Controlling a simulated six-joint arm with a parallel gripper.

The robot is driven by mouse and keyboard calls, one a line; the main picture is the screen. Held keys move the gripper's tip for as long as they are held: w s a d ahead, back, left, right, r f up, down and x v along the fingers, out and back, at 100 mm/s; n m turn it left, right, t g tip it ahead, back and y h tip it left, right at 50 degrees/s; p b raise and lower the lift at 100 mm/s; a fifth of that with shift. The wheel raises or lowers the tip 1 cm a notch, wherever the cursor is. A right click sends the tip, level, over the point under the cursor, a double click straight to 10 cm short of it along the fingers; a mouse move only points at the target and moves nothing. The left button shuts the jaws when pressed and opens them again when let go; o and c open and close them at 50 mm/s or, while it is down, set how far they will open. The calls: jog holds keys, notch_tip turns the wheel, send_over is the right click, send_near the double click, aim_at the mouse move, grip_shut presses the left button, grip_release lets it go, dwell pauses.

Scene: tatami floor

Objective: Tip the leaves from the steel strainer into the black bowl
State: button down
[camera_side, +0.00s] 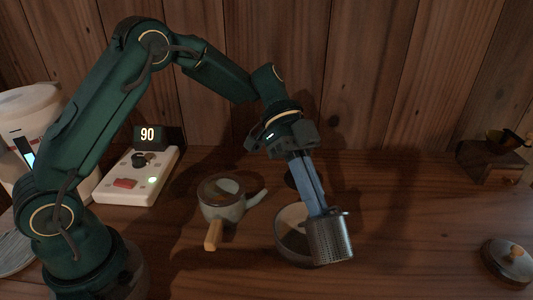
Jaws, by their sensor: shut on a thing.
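My gripper (315,208) reaches down with long blue-grey fingers and is shut on the steel strainer (331,240), a perforated metal cylinder, at its upper rim. The strainer hangs slightly tilted, in front of and overlapping the right side of a round bowl (283,240). No leaves can be made out.
A grey teapot (239,209) with a wooden handle stands left of the bowl. A lid (509,260) with a wooden knob lies at right. A wooden box (489,162) stands behind it. A control panel (138,178) showing 90 and a white appliance (25,120) are left. The right-middle table is clear.

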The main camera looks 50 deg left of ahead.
jog(key=shift+a+f+g+h, duration=0.15)
jog(key=shift+f+g+h, duration=0.15)
jog(key=shift+f+h, duration=0.25)
jog(key=shift+w+a+g+h, duration=0.25)
jog(key=shift+g+h, duration=0.25)
jog(key=shift+h, duration=0.25)
dwell(0.4)
jog(key=shift+w+a+f+g+h, duration=0.1)
jog(key=shift+w+a+g+h, duration=0.15)
jog(key=shift+a+h, duration=0.15)
jog(key=shift+w+a+f+g+h, duration=0.1)
jog(key=shift+w+a+g+h, duration=0.15)
jog(key=shift+a, duration=0.2)
jog(key=shift+w+a+r+g+h+b, duration=0.1)
jog(key=shift+a+r+g+h+b, duration=0.1)
jog(key=shift+r+g+h+b, duration=0.35)
dwell(0.8)
jog(key=shift+a+r+h, duration=0.1)
jog(key=shift+r+h, duration=0.7)
jog(key=shift+r, duration=0.05)
jog(key=shift+w+r+n, duration=0.1)
jog(key=shift+r+n, duration=0.15)
jog(key=shift+n, duration=0.05)
jog(key=shift+r+h, duration=0.2)
jog(key=shift+h, duration=0.1)
